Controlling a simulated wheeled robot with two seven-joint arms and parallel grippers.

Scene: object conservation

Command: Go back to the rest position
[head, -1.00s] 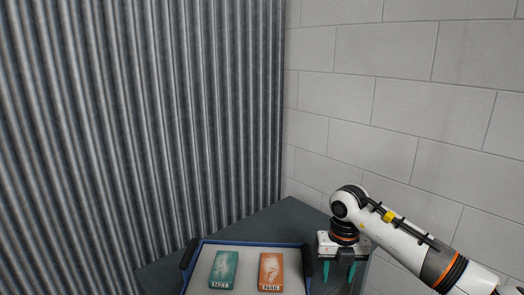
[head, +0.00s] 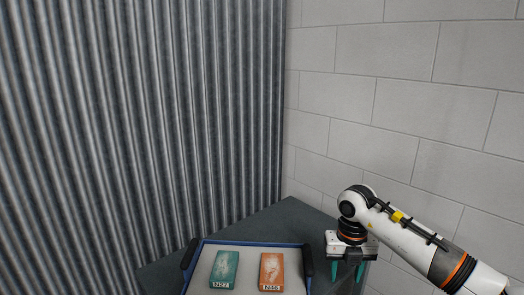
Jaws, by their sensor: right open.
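My right gripper (head: 347,271) points down at the lower right, with two teal fingers apart and nothing between them. It hangs to the right of a blue-rimmed tray, apart from the objects in it. My left gripper does not show.
The tray (head: 250,243) has dark handles and sits on a dark grey table (head: 286,218). It holds a teal block (head: 224,267) and an orange block (head: 271,269). A corrugated metal wall (head: 140,120) is at the left and a pale block wall (head: 410,90) at the right.

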